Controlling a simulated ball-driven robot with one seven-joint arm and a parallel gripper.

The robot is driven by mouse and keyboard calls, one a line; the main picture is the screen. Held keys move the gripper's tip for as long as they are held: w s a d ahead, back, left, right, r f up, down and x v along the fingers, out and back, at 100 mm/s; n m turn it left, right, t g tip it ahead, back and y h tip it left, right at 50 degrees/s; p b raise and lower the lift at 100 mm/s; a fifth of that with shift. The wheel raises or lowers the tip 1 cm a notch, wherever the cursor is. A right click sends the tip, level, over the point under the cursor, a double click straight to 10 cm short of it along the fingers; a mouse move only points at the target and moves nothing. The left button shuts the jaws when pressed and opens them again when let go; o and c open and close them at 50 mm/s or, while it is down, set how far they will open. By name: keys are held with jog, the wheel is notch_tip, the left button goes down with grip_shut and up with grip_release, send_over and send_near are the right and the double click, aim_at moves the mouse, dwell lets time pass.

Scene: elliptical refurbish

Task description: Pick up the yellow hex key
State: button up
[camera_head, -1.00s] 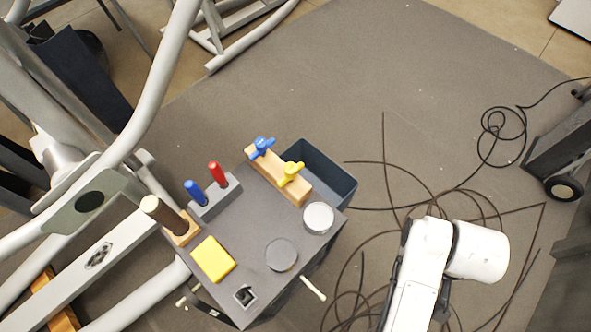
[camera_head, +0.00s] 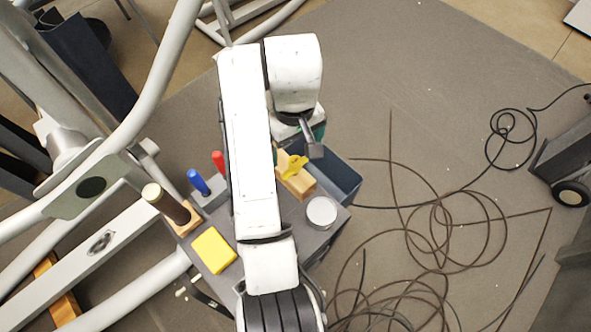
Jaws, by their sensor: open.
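The yellow hex key (camera_head: 292,166) stands on the right end of a wooden block (camera_head: 299,186) at the back right of the small dark table (camera_head: 226,271). My gripper (camera_head: 313,146) is open, a little above and to the right of the yellow key in the picture, near the dark bin. Whether it touches anything cannot be told. My white arm crosses the table and hides the block's left part, where the blue hex key was seen earlier.
A dark bin (camera_head: 343,178) adjoins the table's back right. Cables (camera_head: 440,225) lie on the floor at right.

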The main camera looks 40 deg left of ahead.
aim_at(295, 161)
jog(key=shift+f+p, duration=0.5)
jog(key=shift+f, duration=0.35)
jog(key=shift+d+f+p, duration=0.1)
jog(key=shift+f+p, duration=0.55)
jog(key=shift+f, duration=2.6)
jog(key=c, duration=1)
jog(key=shift+c, duration=0.2)
jog(key=shift+r, duration=0.15)
notch_tip(295, 161, up, 10)
jog(key=shift+f, duration=0.1)
